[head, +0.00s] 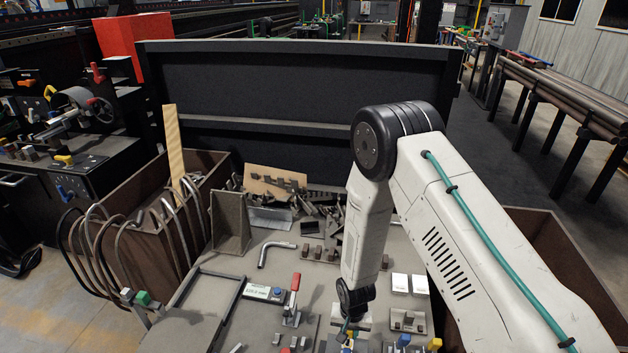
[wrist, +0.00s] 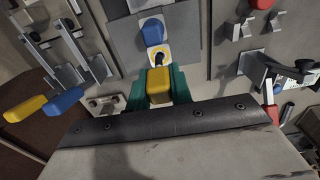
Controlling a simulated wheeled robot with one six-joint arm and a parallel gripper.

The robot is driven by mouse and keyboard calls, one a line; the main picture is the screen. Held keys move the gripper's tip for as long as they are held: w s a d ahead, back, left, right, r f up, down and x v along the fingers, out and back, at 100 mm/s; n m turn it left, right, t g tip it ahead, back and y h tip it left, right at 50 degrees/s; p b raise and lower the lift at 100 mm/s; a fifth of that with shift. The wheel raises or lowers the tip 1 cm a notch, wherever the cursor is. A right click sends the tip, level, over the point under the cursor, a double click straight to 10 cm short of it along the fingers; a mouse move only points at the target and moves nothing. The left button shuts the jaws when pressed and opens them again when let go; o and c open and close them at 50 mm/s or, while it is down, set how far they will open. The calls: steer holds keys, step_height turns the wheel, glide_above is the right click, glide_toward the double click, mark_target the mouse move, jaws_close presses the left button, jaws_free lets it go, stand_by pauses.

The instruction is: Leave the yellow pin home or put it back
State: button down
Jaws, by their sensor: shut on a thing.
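The yellow pin (wrist: 158,84) shows as a yellow block between the two teal fingers of my gripper (wrist: 157,88) in the wrist view. The gripper is shut on it. A blue piece (wrist: 152,30) sits in line beyond the yellow-edged seat. In the head view my gripper (head: 346,327) is low over the front of the bench and mostly hidden, with a bit of yellow beneath it.
Blue (wrist: 62,101) and yellow (wrist: 26,108) handles stand to the left in the wrist view. A red-handled clamp (head: 294,290) stands left of my gripper in the head view. White blocks (head: 410,284) lie right of my arm. Metal scraps (head: 327,215) are piled at the back.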

step_height(320, 180, down, 3)
steer(key=shift+r, duration=1.05)
steer(key=w+d+r+n, duration=0.1)
steer(key=w+d+r, duration=0.3)
steer(key=d+r, duration=0.4)
steer(key=w+d+r+n, duration=0.1)
steer(key=w+d+r, duration=0.4)
steer(key=r, duration=1.2)
steer(key=d, duration=0.3)
steer(key=shift+d, duration=0.2)
